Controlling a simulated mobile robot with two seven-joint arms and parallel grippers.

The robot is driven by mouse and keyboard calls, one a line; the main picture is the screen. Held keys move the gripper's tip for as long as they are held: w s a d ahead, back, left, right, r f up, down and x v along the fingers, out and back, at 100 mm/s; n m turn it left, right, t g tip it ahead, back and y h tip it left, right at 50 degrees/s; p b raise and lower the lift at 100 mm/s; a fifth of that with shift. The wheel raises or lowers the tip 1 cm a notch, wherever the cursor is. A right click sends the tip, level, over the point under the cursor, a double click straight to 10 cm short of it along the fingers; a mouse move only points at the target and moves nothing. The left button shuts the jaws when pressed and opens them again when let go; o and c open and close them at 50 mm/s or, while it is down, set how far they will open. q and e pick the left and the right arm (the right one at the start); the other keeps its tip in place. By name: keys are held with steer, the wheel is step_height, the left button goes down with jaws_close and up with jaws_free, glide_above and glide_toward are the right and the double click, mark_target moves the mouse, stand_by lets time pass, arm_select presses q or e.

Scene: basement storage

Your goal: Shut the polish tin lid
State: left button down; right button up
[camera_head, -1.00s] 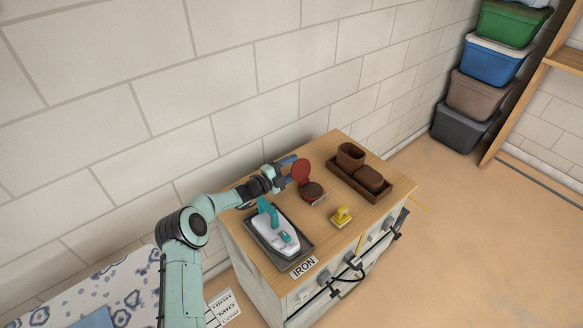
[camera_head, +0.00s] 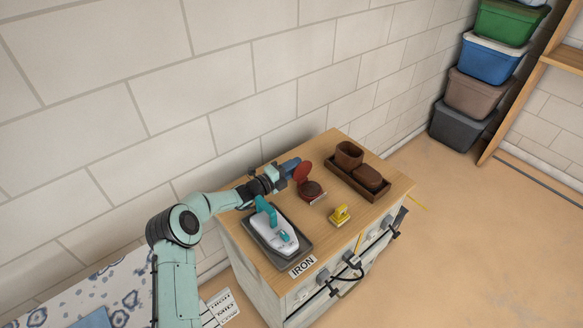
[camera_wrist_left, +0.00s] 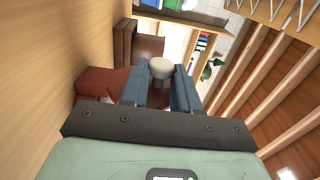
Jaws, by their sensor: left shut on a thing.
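The polish tin (camera_head: 313,191) is round and dark, and stands on the wooden cabinet top by the wall. Its dark red lid (camera_head: 304,171) stands up, open, at the tin's left side. My left gripper (camera_head: 291,164) is at the lid's left, with its blue fingers against it and shut on it. In the left wrist view, the gripper (camera_wrist_left: 165,88) shows both blue fingers, and a red part (camera_wrist_left: 98,86), seemingly the lid or tin, lies mostly at the left behind a finger. My right gripper is not in view.
A white and teal iron (camera_head: 272,232) sits on a grey tray in front of the tin. A yellow-handled brush (camera_head: 340,215) lies to the right. The wall is close beyond the cabinet.

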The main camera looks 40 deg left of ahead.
arm_select(q)
steer(key=c, duration=0.8)
jaws_free()
